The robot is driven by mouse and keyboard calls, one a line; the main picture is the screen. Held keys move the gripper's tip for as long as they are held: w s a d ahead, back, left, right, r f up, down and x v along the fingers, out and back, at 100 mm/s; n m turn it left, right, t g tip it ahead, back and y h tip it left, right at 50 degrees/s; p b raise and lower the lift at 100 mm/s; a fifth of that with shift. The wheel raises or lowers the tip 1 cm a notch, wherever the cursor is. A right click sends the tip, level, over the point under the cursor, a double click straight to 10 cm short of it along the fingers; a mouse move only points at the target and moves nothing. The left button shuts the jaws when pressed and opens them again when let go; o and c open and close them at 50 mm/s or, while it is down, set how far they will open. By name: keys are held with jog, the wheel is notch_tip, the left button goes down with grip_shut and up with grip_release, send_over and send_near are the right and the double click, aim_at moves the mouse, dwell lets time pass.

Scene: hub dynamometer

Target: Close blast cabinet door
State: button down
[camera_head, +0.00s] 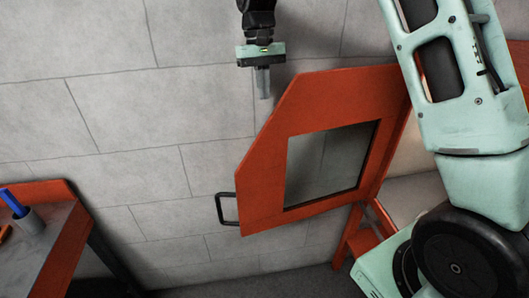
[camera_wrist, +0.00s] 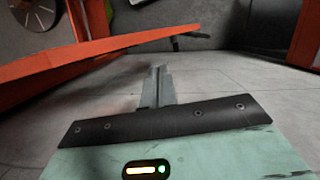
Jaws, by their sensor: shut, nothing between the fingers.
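The blast cabinet door (camera_head: 264,185) is an orange panel with a dark window (camera_head: 325,165) and a black handle (camera_head: 227,209) on its left edge. It stands swung open, out from the cabinet (camera_head: 364,232) at the right.
A grey block wall (camera_head: 150,120) lies behind. Floor (camera_head: 265,283) shows between bench and cabinet. My arm covers part of the cabinet.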

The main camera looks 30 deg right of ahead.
jog(key=b, duration=0.9)
send_near(266, 152)
jog(key=w+d+f, duration=0.2)
jog(key=w+f, duration=0.1)
jog(key=p+x, duration=0.3)
jog(key=x, duration=0.6)
jog(key=shift+a+f, duration=0.1)
jog(key=shift+f, duration=0.3)
jog(key=shift+s, duration=0.1)
